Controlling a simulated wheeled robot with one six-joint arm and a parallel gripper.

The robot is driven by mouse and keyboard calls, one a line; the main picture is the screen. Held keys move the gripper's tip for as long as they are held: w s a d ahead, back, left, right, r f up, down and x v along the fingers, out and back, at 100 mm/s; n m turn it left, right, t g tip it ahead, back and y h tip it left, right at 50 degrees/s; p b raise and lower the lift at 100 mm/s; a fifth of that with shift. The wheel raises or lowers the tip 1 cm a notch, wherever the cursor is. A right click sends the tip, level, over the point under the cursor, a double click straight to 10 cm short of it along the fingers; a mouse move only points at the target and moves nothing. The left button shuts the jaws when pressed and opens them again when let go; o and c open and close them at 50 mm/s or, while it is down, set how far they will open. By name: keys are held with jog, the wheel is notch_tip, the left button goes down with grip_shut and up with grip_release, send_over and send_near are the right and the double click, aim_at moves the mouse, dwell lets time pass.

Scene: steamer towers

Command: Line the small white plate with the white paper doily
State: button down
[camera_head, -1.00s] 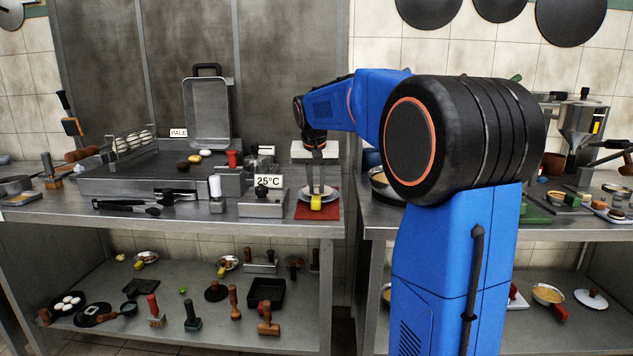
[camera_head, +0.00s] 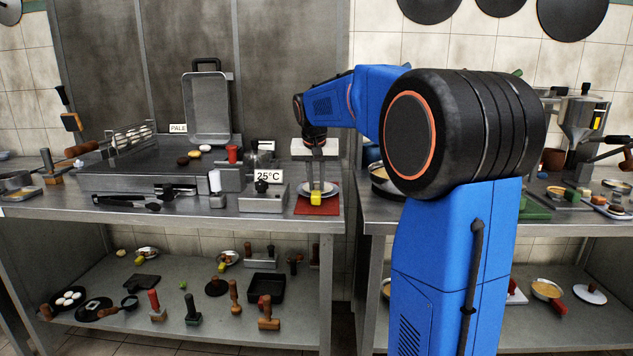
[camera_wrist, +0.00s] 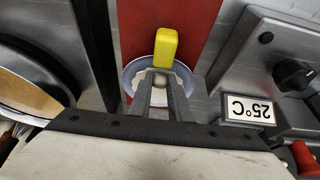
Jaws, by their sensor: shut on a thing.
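The small white plate (camera_head: 304,188) sits on a red mat (camera_head: 326,209) at the right end of the left counter, with a yellow tab (camera_head: 316,199) on its near edge. The plate's rim also shows in the wrist view (camera_wrist: 186,76). The white paper doily (camera_wrist: 145,80), with a wavy edge, lies within the plate's rim in that view. My gripper (camera_wrist: 160,85) points down over the middle of the plate, shut on the doily at a small pale brownish knob. The fingers hide part of the doily, and I cannot tell whether it touches the plate all round.
A grey box with a 25°C label (camera_head: 269,177) stands just left of the mat. A griddle (camera_head: 130,180) fills the counter further left. A pan (camera_wrist: 30,85) lies on the other side of the plate in the wrist view. The shelf below holds several tools and pans.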

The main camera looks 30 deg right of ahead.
jog(key=shift+f, duration=0.1)
jog(key=c, duration=1.6)
grip_release()
jog(key=shift+o, duration=0.2)
jog(key=v, duration=1.7)
jog(key=shift+s, duration=0.1)
